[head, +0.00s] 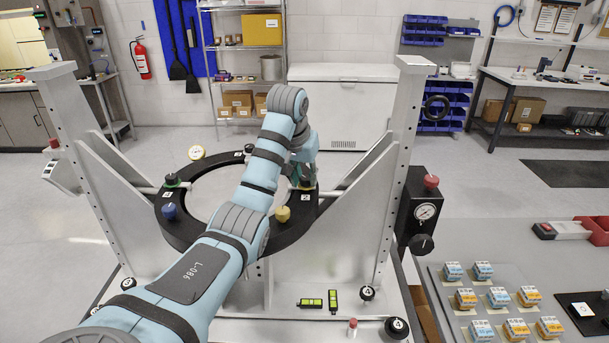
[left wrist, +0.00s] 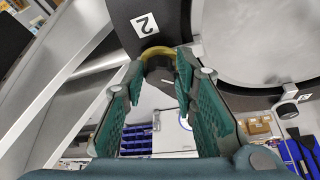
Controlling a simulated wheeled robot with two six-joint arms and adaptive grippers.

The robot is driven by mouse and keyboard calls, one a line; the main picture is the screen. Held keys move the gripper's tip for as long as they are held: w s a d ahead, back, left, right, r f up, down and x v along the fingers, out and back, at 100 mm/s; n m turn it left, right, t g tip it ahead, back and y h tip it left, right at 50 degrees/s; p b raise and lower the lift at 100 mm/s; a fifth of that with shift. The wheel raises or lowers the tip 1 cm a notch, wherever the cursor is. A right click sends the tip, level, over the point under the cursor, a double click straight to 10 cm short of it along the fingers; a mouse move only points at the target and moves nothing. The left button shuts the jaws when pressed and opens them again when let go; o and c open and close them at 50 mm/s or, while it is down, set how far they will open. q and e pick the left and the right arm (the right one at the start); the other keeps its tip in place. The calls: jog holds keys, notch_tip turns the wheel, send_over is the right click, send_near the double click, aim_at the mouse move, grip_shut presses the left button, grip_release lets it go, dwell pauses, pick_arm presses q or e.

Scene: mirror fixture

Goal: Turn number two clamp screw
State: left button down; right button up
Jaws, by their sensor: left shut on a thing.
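A black ring (head: 179,232) is mounted between two grey uprights, with clamp screws around it. My left gripper (head: 306,172) is at the ring's right side, partly hidden by my own arm. In the left wrist view its two teal-padded fingers (left wrist: 160,62) close around the number two clamp screw, whose yellowish curved part (left wrist: 157,51) shows between the tips. The white label "2" (left wrist: 144,25) is beside it on the ring. A yellow knob (head: 283,214) and a blue knob (head: 169,211) stand at the ring's front. My right gripper is not in view.
The right upright (head: 398,150) stands close to my left gripper. A pressure gauge (head: 426,212) is beyond it. Green levels (head: 333,300) lie on the base plate, and several small boxes (head: 466,299) sit on the right table.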

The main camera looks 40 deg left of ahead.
pick_arm(q)
jog(key=shift+n, duration=0.5)
jog(key=n, duration=0.2)
jog(key=n+g+y, duration=0.1)
jog(key=n+y, duration=0.1)
jog(key=n, duration=0.1)
jog(key=shift+w+d+r+n, duration=0.1)
jog(key=shift+w+d+n, duration=0.2)
jog(key=n, duration=0.1)
jog(key=n+g, duration=0.1)
jog(key=n, duration=0.1)
jog(key=shift+w+d+g+y, duration=0.1)
jog(key=shift+w+g+y, duration=0.05)
jog(key=shift+g+y, duration=0.2)
jog(key=shift+w+n+g+y, duration=0.2)
jog(key=shift+n+g, duration=0.45)
jog(key=shift+n, duration=1.35)
jog(key=c, duration=1.4)
grip_release()
jog(key=shift+s, duration=0.1)
jog(key=shift+o, duration=0.5)
jog(key=shift+a+f, duration=0.2)
